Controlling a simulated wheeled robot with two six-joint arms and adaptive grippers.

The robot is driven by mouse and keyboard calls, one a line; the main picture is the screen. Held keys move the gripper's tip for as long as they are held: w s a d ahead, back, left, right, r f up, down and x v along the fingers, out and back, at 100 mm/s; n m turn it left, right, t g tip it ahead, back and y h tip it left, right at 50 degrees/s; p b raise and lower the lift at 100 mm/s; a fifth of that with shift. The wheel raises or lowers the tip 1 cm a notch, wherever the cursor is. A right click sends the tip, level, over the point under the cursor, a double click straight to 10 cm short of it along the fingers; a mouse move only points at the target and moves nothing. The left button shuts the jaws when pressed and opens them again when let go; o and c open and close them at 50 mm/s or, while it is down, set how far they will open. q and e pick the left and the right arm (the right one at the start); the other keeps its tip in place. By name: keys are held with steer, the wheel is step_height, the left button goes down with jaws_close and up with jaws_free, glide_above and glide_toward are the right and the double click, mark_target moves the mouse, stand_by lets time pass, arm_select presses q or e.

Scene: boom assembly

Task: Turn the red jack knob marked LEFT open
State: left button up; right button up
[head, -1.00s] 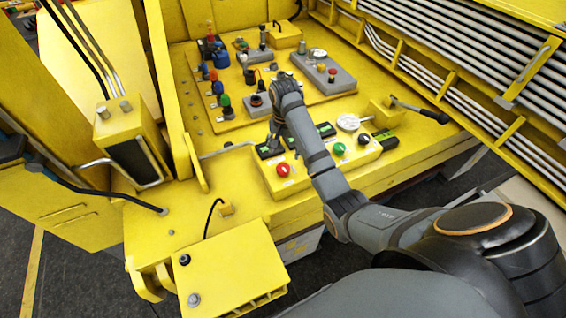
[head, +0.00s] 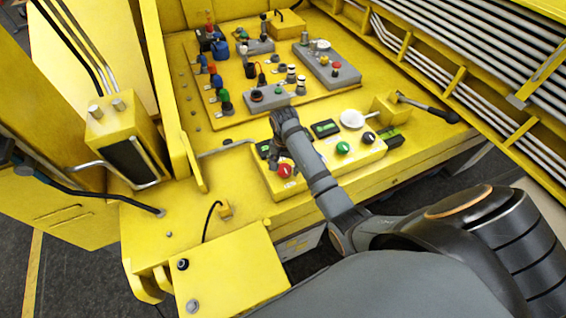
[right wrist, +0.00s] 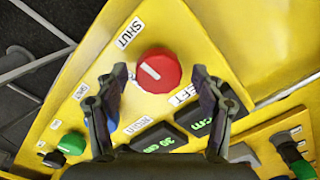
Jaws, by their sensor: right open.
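The red knob (head: 285,171) sits at the left end of the yellow control box (head: 312,178). In the right wrist view the red knob (right wrist: 158,70) is round with a white line on its face. A SHUT label (right wrist: 130,33) is beside it, and a partly covered label reading about LEFT (right wrist: 183,95) is on its other side. My right gripper (head: 279,163) is over the knob; in the wrist view its open fingers (right wrist: 160,76) stand on either side of the knob. I cannot tell whether they touch it. My left gripper is not in view.
Dark displays (head: 325,129) lie behind the knobs. Behind the box, a panel holds several coloured switches (head: 224,100).

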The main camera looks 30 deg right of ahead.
steer(key=shift+s+r, duration=0.15)
steer(key=shift+c, duration=1.3)
steer(key=c, duration=0.9)
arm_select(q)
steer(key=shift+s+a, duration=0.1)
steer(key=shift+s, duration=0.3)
